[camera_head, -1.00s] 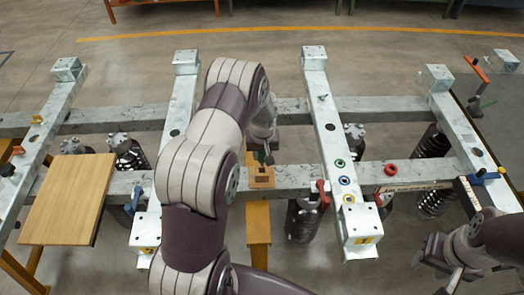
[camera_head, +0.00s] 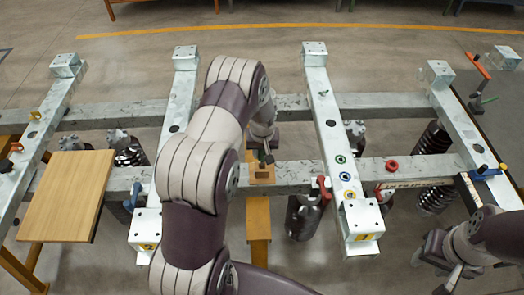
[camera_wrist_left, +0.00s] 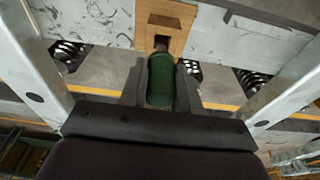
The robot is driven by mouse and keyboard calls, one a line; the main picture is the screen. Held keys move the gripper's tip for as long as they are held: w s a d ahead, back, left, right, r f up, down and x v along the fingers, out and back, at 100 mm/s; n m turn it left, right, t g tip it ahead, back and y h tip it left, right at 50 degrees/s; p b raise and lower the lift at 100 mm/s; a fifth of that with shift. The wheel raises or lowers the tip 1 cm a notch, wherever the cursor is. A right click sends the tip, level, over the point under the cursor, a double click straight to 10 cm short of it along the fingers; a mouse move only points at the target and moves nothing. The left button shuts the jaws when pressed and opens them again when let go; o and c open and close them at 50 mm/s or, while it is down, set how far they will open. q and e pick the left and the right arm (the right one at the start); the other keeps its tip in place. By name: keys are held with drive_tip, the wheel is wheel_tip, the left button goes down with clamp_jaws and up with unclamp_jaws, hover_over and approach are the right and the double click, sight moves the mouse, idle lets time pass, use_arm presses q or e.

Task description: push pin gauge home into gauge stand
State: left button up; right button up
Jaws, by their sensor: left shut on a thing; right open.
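The pin gauge (camera_wrist_left: 160,80) has a dark green rounded handle. My left gripper (camera_wrist_left: 160,92) is shut on that handle, one finger on each side. In the head view my left gripper (camera_head: 265,156) is partly behind my own arm, just above the wooden gauge stand (camera_head: 262,176). The stand (camera_wrist_left: 180,40) is a light wood block with a dark square opening. The gauge's front end points at this opening; the handle hides how deep it sits. My right gripper (camera_head: 450,276) is open at the lower right, far from the stand.
The stand sits on a grey metal beam (camera_head: 290,172) of a large frame. A wooden board (camera_head: 66,195) lies at the left. A red ring (camera_head: 392,164), a red-handled clamp (camera_head: 323,187) and coloured rings (camera_head: 345,177) are to the right. Springs hang below.

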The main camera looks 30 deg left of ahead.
sight(262, 160)
use_arm(q)
drive_tip(key=shift+f+b, duration=1.65)
drive_tip(key=shift+f, duration=0.6)
drive_tip(key=o, duration=1.1)
wheel_tip(262, 160, up, 13)
drive_tip(key=s+d, duration=0.1)
drive_tip(key=shift+s+f+b, duration=0.2)
drive_tip(key=shift+s+b, duration=0.1)
drive_tip(key=shift+s, duration=0.1)
drive_tip(key=s+d+r+m, duration=0.3)
drive_tip(key=s+d, duration=0.2)
drive_tip(key=s, duration=0.4)
drive_tip(key=s+d+r+m+h, duration=0.1)
drive_tip(key=s+d+r+m, duration=0.2)
drive_tip(key=s+d, duration=0.3)
drive_tip(key=s, duration=0.3)
drive_tip(key=shift+p, duration=0.4)
